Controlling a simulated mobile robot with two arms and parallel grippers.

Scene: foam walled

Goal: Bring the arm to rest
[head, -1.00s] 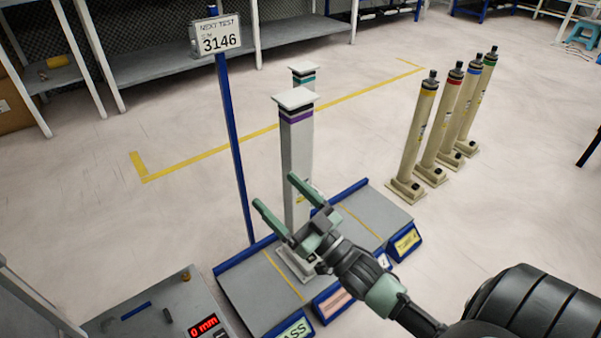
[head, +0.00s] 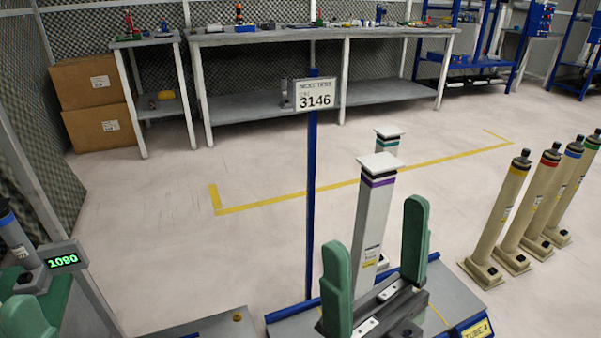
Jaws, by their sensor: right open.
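My right gripper (head: 376,228) is at the bottom centre, pointing up with its two green fingers wide apart and nothing held between them. A white square post with a purple band and flat cap (head: 371,215) shows behind the gap between the fingers. The gripper hides the post's foot. A green rounded tip (head: 22,318) at the bottom left edge looks like a finger of my left gripper; the rest of it is out of frame.
A similar post with a teal band (head: 387,141) stands behind. A blue pole with a 3146 sign (head: 315,95) rises left of the gripper. Several beige posts (head: 508,215) stand at right. A 1090 display (head: 62,260) is at left. Open floor (head: 150,240) lies between, with workbenches (head: 320,38) behind.

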